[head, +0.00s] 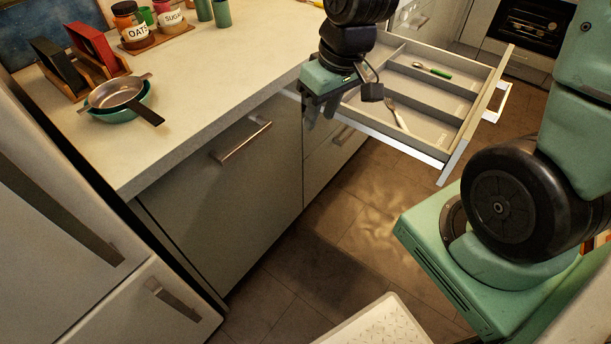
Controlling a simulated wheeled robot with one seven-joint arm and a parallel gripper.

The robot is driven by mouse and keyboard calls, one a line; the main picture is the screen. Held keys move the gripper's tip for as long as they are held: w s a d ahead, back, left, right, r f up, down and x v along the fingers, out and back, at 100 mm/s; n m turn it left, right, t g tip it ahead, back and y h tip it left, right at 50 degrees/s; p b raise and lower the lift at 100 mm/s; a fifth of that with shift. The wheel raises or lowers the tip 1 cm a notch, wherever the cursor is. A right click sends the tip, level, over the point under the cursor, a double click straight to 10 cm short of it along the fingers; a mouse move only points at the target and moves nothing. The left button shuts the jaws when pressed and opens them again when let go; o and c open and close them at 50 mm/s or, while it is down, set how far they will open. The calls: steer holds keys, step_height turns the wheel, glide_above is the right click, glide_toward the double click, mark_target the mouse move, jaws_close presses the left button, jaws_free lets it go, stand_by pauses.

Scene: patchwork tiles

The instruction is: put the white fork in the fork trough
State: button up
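An open drawer (446,160) at the upper right has several long troughs split by grey dividers. A utensil with a metal head and a white handle (399,118), which looks like the white fork, lies in the trough nearest the camera. A green-handled utensil (440,73) lies in a farther trough. Small labels by the drawer front are too small to read, so I cannot tell which is the fork trough. My gripper (320,122) points down at the drawer's left side, by the counter edge, left of the white-handled utensil. Its fingers look apart, with nothing visible between them.
The counter (225,75) holds a pan (115,93) on a teal bowl, jars on a board (160,37), and books in a rack. A cabinet handle (241,140) sticks out below. A white tray (375,325) is at the bottom. Floor between is clear.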

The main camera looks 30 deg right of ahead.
steer(key=s+a+r+n+g, duration=0.1)
steer(key=s+a+r+n, duration=0.1)
steer(key=s+a, duration=0.4)
steer(key=s+a+r+n+g, duration=0.1)
steer(key=s+a+r+n, duration=0.1)
steer(key=s+a, duration=0.4)
steer(key=s+n, duration=0.1)
steer(key=s, duration=0.2)
steer(key=shift+a+h, duration=0.15)
steer(key=shift+h, duration=0.25)
steer(key=shift+s, duration=0.1)
